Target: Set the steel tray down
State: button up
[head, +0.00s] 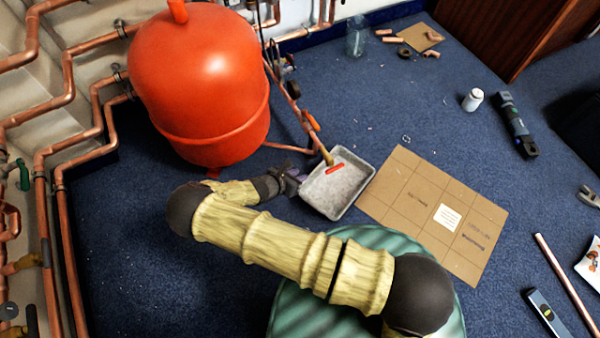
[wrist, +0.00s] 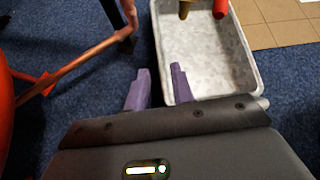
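The steel tray (head: 325,196) is a shallow grey pan that appears to rest on the blue carpet, between the red tank and the cardboard. A tool with a wooden-looking handle (head: 326,155) and a red part (head: 335,169) lies at its far end. The tray fills the upper middle of the wrist view (wrist: 205,55). My gripper (head: 294,178) is at the tray's left edge. In the wrist view its two purple fingers (wrist: 159,78) stand apart, with the tray's left rim between them. A gap shows beside the rim; contact is not clear.
The red tank (head: 205,85) and copper pipes (head: 68,100) stand to the left and behind. A flat cardboard sheet (head: 412,185) lies right of the tray. A white bottle (head: 472,100) and a dark tool (head: 517,125) are farther right. Bare carpet (head: 350,105) shows behind the tray.

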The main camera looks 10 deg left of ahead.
dwell(0.6)
jog(key=d+r+m+g+y, duration=0.1)
jog(key=d+r+m+g, duration=0.1)
jog(key=d+r+m, duration=0.35)
jog(key=s+d+r+m+g+y, duration=0.1)
jog(key=d+r+m+g, duration=0.2)
jog(key=r+m, duration=0.5)
jog(key=d+r+m+g+y, duration=0.1)
jog(key=d+r+m+g, duration=0.1)
jog(key=d+r+m, duration=0.45)
jog(key=s+d+r+m+y, duration=0.1)
jog(key=s+d+r+m, duration=0.1)
jog(key=r, duration=0.4)
jog(key=s+d+r+m+t+y, duration=0.1)
jog(key=s+d+r+m, duration=0.1)
jog(key=s+r+m, duration=0.2)
jog(key=s+d+r+m+y, duration=0.1)
jog(key=s+d+r+m, duration=0.2)
jog(key=r, duration=0.5)
jog(key=shift+s+r+m+y, duration=0.2)
jog(key=shift+s+m+y, duration=0.2)
jog(key=shift+m, duration=0.2)
jog(key=shift+w, duration=0.1)
